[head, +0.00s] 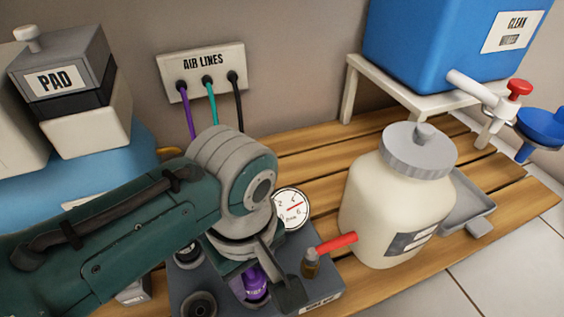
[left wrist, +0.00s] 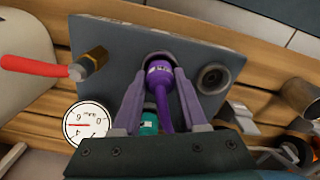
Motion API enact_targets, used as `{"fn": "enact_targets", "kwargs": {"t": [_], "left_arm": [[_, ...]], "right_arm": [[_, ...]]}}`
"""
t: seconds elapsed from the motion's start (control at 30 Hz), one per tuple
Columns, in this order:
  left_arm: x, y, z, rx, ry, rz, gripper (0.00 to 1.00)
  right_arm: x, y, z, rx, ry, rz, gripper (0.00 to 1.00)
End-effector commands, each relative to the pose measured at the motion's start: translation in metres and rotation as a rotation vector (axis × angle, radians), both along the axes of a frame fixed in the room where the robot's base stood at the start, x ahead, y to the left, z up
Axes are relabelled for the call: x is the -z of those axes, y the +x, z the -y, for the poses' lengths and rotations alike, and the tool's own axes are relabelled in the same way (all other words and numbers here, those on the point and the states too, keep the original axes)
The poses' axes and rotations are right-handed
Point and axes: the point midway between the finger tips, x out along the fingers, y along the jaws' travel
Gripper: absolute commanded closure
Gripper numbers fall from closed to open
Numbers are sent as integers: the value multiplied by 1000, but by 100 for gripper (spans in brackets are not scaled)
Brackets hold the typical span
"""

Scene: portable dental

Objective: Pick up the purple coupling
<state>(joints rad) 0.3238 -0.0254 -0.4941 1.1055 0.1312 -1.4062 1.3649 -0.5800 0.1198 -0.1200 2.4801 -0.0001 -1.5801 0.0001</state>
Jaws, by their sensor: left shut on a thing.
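The purple coupling (left wrist: 159,75) sits at a port on the grey block between my left gripper's fingers, with its purple hose running back toward the gripper. In the head view the coupling (head: 256,284) shows partly below my wrist. My left gripper (left wrist: 160,80) is shut on it; in the head view the gripper (head: 270,285) is partly hidden by my own arm. A teal coupling (left wrist: 149,122) shows behind the purple hose. I cannot tell whether the purple coupling is seated or lifted slightly. My right gripper is not in view.
The grey block (head: 325,292) carries a gauge (head: 291,208), a red-handled valve (head: 335,243) and an empty-looking port (left wrist: 213,78). A cream jar (head: 390,205) stands close on the right. The AIR LINES plate (head: 203,70) is on the wall behind.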

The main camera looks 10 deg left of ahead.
Motion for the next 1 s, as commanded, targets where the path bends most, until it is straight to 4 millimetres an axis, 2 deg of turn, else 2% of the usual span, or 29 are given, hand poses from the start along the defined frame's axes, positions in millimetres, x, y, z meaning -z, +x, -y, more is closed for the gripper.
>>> {"fn": "enact_targets", "kwargs": {"t": [0.27, 0.5, 0.7, 0.83, 1.0], "left_arm": [[-43, 0, 1, 0, -3, 0, 100], [-107, 0, 1, 0, -3, 0, 100], [-153, 1, 1, 0, -2, 1, 100], [-175, 1, 1, 0, -2, 1, 100], [-192, 0, 1, 0, -2, 1, 100]], "right_arm": [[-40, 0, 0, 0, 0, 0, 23], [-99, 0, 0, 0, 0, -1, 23], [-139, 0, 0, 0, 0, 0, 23], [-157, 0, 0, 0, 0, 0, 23], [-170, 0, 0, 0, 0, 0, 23]]}}
